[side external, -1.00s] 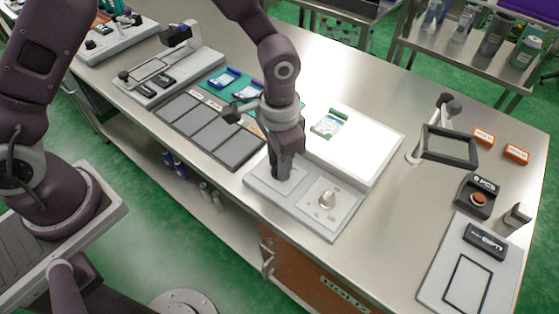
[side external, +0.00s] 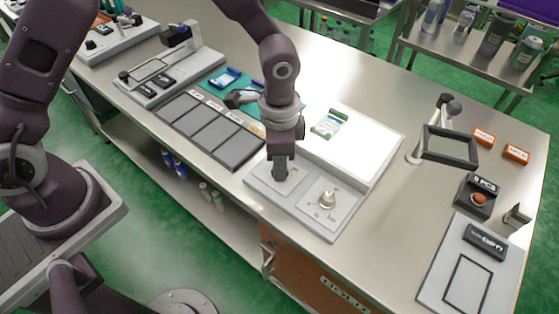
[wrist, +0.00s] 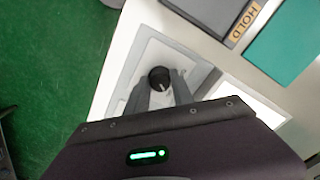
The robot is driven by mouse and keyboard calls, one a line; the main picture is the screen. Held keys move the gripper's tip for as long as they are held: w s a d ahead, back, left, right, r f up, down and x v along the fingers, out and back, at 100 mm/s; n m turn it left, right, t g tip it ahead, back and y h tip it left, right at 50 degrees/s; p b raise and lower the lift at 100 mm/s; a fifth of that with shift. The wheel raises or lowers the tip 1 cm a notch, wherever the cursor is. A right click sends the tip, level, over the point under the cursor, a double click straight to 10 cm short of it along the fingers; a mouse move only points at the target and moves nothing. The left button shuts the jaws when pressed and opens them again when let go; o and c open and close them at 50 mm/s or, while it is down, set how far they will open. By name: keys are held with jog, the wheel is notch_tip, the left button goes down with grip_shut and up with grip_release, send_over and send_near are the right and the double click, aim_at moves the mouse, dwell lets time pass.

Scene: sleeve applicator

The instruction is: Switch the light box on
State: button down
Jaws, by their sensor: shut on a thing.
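The light box (side external: 352,150) has a bright white top panel, and a grey control strip (side external: 308,222) runs along its front edge. My gripper (side external: 280,173) points down at the left plate of that strip. In the wrist view my fingers (wrist: 161,86) are shut on a round black knob (wrist: 159,76) with a pale mark on it. The fingers mostly hide the knob in the side view. A second, pale knob (side external: 328,199) stands on the strip's right plate, apart from my gripper.
A green-and-white packet (side external: 329,123) lies on the panel's far left part. Grey trays (side external: 212,130) and a teal mat (side external: 228,82) lie to the left. A framed magnifier (side external: 450,146) stands to the right. The bench between light box and magnifier is clear.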

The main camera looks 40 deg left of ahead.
jog(key=c, duration=1.1)
grip_release()
notch_tip(320, 180, up, 7)
jog(key=shift+r, duration=0.2)
jog(key=s+a+r+n+t, duration=0.2)
jog(key=s+a+r+n, duration=0.15)
jog(key=a+r, duration=0.6)
jog(key=s+a+r+n+t, duration=0.1)
jog(key=s+a+r+n, duration=0.1)
jog(key=s, duration=0.5)
jog(key=s+a+r+n+t, duration=0.2)
jog(key=s+a+r+n, duration=0.1)
jog(key=s, duration=0.5)
notch_tip(320, 180, up, 2)
jog(key=shift+s+r+n+t, duration=0.15)
jog(key=shift+n+t, duration=0.15)
jog(key=shift+n, duration=0.35)
